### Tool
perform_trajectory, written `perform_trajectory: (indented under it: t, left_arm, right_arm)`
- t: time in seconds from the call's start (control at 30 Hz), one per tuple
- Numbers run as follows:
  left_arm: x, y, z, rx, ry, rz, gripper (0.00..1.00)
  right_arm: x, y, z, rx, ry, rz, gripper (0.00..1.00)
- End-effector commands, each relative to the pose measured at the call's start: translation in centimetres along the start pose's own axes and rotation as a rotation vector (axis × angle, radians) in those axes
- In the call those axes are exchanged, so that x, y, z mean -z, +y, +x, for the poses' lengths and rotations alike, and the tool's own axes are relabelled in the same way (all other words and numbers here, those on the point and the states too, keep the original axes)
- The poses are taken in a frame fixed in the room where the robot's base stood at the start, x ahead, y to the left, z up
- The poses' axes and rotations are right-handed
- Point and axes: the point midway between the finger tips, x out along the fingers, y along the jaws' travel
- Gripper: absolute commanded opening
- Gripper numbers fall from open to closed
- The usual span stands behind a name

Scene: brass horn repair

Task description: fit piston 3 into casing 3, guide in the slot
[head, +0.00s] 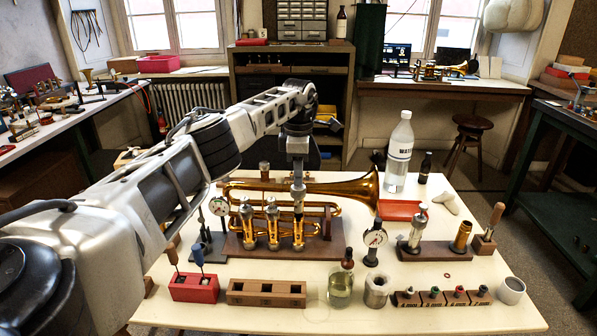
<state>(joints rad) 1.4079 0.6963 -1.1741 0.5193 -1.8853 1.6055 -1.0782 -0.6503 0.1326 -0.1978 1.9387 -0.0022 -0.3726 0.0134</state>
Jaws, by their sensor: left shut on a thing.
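The brass trumpet (335,189) lies on a wooden stand (228,249) on the cream table, bell to the right. Its three upright valve casings stand in a row at the front; casing 3 (298,232) is the rightmost. My left gripper (298,182) points down above casing 3 and is shut on a slim silvery part, which looks like piston 3 (298,206). The part is upright and in line with the casing. I cannot tell how deep it sits, nor see its guide or the slot. My right gripper is not in view.
In front stand a wooden block (266,300) with holes, a red tool block (193,289), a glass bottle (340,287), a metal cup (377,290) and a small-parts rack (441,300). A dial gauge (374,238) stands right of the trumpet stand. A water bottle (399,158) stands behind.

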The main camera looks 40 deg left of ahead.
Motion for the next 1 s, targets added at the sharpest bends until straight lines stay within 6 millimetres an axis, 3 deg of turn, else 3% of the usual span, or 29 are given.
perform_trajectory:
  t: [1.0]
  left_arm:
    - [-0.1,0.0,3.0,0.0,-0.001,0.0,0.0]
  right_arm:
    - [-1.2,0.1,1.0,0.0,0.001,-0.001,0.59]
